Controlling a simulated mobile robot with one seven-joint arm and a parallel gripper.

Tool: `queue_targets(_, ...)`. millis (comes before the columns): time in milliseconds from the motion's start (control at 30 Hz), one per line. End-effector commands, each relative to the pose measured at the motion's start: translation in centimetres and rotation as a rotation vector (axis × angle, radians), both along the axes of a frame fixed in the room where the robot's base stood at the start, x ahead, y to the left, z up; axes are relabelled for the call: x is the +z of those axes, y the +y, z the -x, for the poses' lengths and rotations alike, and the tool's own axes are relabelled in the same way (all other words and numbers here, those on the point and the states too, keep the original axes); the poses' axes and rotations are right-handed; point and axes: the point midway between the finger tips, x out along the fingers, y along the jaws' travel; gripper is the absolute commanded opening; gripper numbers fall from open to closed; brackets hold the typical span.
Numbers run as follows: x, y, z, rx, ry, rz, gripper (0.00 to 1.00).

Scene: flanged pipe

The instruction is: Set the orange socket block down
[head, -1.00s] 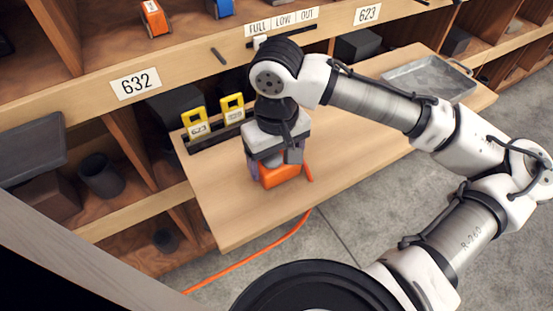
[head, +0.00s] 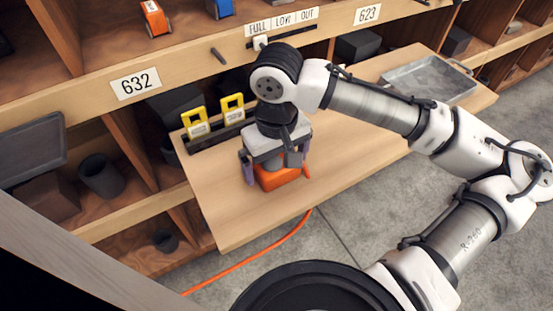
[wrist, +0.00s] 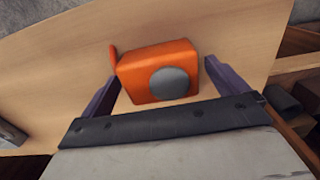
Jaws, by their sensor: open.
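The orange socket block (head: 280,179) rests on the wooden shelf board, below my gripper. In the wrist view the block (wrist: 143,75) shows a round grey face and an orange cord end at its left corner. My gripper (head: 275,172) is open, with its two purple fingers apart on either side of the block. In the wrist view the gripper (wrist: 160,80) has a visible gap between each finger and the block. The block's top is partly hidden by my gripper in the head view.
The wooden board (head: 237,218) has free room in front and to the right. Yellow tags (head: 232,108) stand in a dark rack behind. A metal tray (head: 428,80) lies at the far right.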

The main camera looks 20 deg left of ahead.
Motion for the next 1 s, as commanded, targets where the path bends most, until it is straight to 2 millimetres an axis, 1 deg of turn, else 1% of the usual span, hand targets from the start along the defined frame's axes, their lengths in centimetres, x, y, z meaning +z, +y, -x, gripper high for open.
queue_targets(167,2.7,0.0,-0.1,-0.001,-0.003,-0.001,0.99)
queue_targets(400,8.0,0.1,-0.1,0.0,-0.003,-0.001,0.99)
queue_targets(500,9.8,0.1,-0.1,0.0,-0.003,-0.002,0.99)
queue_targets(600,11.0,0.0,-0.1,-0.002,-0.003,0.0,0.99)
queue_targets(767,12.0,0.0,0.0,-0.001,-0.001,-0.001,0.99)
queue_targets(1000,12.1,0.0,0.0,-0.001,0.0,0.0,0.99)
